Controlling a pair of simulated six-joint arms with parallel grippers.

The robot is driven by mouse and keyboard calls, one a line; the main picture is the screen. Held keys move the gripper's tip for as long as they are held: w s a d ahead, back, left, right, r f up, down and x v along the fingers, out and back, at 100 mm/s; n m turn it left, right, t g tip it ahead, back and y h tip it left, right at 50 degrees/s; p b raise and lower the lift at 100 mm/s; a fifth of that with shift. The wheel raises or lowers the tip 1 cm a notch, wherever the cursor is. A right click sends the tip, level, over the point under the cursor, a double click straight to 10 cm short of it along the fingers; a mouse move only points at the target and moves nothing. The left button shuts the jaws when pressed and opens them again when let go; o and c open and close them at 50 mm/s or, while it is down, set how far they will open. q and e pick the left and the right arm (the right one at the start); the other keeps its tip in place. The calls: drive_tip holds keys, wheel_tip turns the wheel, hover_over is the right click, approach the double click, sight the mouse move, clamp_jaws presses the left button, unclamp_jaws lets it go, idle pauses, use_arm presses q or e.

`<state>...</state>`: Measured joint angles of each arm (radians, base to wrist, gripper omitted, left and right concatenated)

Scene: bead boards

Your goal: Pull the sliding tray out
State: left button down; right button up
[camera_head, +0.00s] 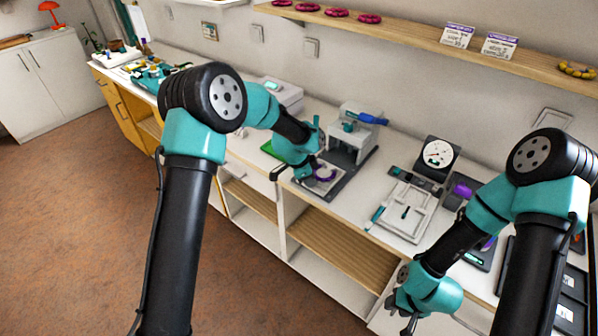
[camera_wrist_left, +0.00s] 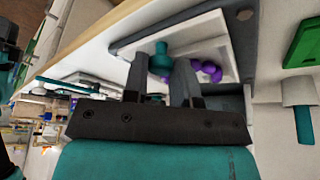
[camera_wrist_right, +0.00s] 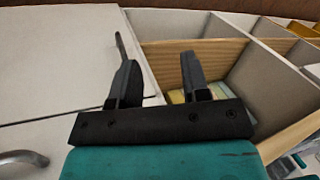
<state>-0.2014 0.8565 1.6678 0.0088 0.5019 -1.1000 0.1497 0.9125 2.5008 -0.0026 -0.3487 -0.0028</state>
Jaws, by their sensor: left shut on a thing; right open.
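The white sliding tray (camera_head: 320,187) lies on the dark base of the press (camera_head: 350,140) on the bench. It also shows in the left wrist view (camera_wrist_left: 212,32), with a string of purple beads (camera_wrist_left: 207,72) on it. A teal knob (camera_wrist_left: 160,60) stands on the tray near its edge. My left gripper (camera_wrist_left: 160,75) is shut on this knob, with one finger on each side. In the head view my left gripper (camera_head: 303,172) is partly hidden by its own wrist. My right gripper (camera_wrist_right: 158,65) is open and empty, low in front of the cabinet.
A dial gauge (camera_head: 438,153) and a white fixture plate (camera_head: 408,207) stand right of the press. A green board (camera_wrist_left: 304,45) lies near it. Open wooden shelves (camera_head: 340,245) lie below the bench edge. The floor in front is clear.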

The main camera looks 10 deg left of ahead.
use_arm(q)
drive_tip(key=shift+s+a, duration=0.1)
drive_tip(key=shift+s, duration=0.1)
drive_tip(key=c, duration=0.9)
unclamp_jaws()
drive_tip(key=v, duration=1.7)
drive_tip(key=shift+s+a+r, duration=0.15)
drive_tip(key=shift+r, duration=0.05)
drive_tip(key=shift+f, duration=0.1)
